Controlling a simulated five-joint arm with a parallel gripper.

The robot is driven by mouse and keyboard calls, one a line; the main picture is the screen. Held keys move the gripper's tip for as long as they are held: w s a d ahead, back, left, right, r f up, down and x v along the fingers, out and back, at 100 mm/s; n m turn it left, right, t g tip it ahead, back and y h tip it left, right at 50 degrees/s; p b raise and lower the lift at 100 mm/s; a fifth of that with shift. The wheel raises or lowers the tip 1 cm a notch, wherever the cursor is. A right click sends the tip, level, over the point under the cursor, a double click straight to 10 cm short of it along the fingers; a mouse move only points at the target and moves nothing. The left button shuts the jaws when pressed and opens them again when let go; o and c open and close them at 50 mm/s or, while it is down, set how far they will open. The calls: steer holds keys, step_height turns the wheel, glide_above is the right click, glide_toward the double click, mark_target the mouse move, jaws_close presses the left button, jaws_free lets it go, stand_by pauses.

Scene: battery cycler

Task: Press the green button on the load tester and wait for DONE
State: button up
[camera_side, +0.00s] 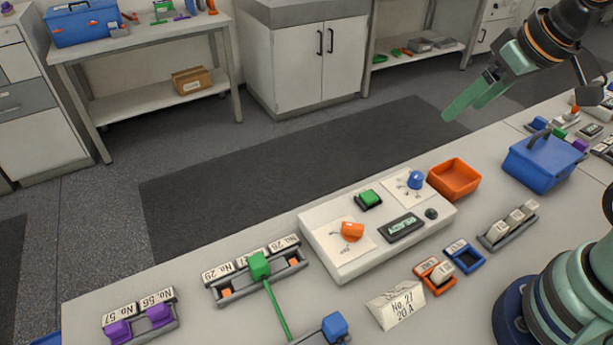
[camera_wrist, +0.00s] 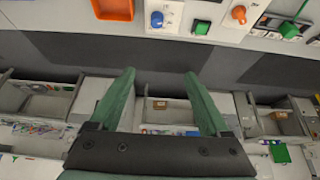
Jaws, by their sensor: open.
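The load tester (camera_side: 335,262) is a white box on the bench, with a green button (camera_side: 368,198) on its back edge area between an orange knob (camera_side: 352,231) and a blue knob (camera_side: 415,180). Its dark display (camera_side: 404,227) shows small green text that appears to read READY. The green button also shows at the top of the wrist view (camera_wrist: 201,27). My gripper (camera_side: 462,112) is open and empty, raised above and behind the tester to the right, apart from the button. In the wrist view, both green fingers (camera_wrist: 160,73) are spread with nothing between them.
An orange tray (camera_side: 455,180) stands beside the tester's right end, and a blue box (camera_side: 541,162) lies farther right. A card sign (camera_side: 398,305) and small holders (camera_side: 435,274) sit in front.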

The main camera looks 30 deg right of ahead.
jaws_close()
stand_by(1.9)
